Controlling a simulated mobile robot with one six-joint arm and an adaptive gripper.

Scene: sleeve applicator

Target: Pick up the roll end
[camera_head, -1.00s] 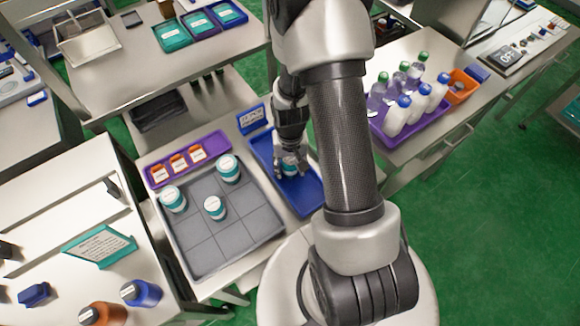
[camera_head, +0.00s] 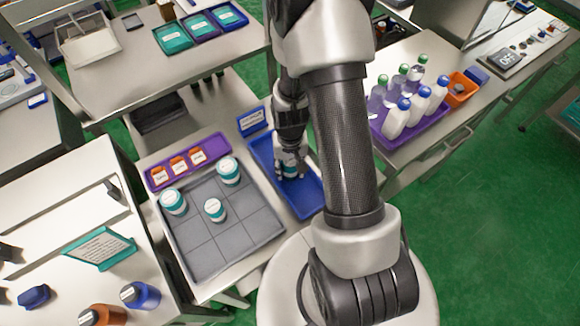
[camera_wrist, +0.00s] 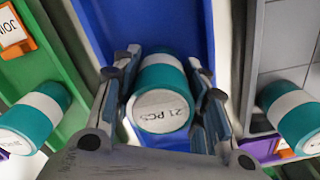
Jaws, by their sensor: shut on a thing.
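A teal roll with a white band and a white end marked "21 PCS" (camera_wrist: 163,108) is between the fingers of my gripper (camera_wrist: 168,70) in the wrist view. The fingers press on it from both sides, and my gripper is shut on it. In the head view my gripper (camera_head: 290,172) is over the blue tray (camera_head: 309,197), and the roll (camera_head: 291,158) is mostly hidden by the fingers. I cannot tell whether the roll still touches the tray floor.
A grey gridded tray (camera_head: 240,240) to the left holds three similar teal-and-white rolls. A purple tray (camera_head: 213,143) with orange labelled pieces lies behind it. A blue sign (camera_head: 252,120) stands behind the blue tray. Bottles stand in another purple tray (camera_head: 432,138) to the right.

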